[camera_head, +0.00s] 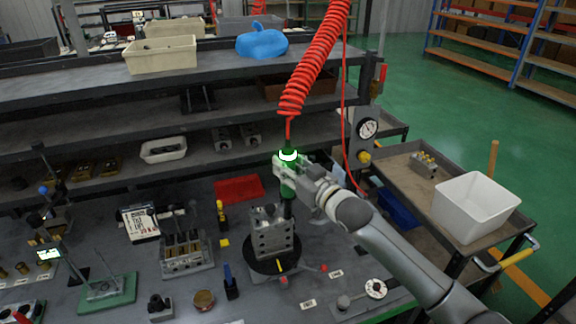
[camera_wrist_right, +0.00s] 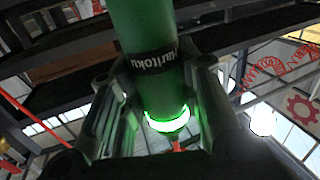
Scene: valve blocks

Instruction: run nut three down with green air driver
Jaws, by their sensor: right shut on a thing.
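My right gripper (camera_head: 292,178) is shut around the green air driver (camera_head: 288,192), which hangs upright from a red coiled hose (camera_head: 315,62). A ring on the driver glows bright green-white. In the right wrist view the green driver (camera_wrist_right: 150,60) stands between the fingers of the right gripper (camera_wrist_right: 155,105). The driver's lower end comes down at the right part of the metal valve block (camera_head: 268,238), which stands on a black round plate (camera_head: 262,266). I cannot tell whether its tip touches a nut; nut three cannot be made out. My left gripper is not in view.
A pin block (camera_head: 186,252) and a yellow-and-black tool (camera_head: 221,216) stand left of the valve block. A red mat (camera_head: 238,188) lies behind it. A pressure gauge (camera_head: 367,128) is on the post at right. A white bin (camera_head: 474,205) sits on the right cart.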

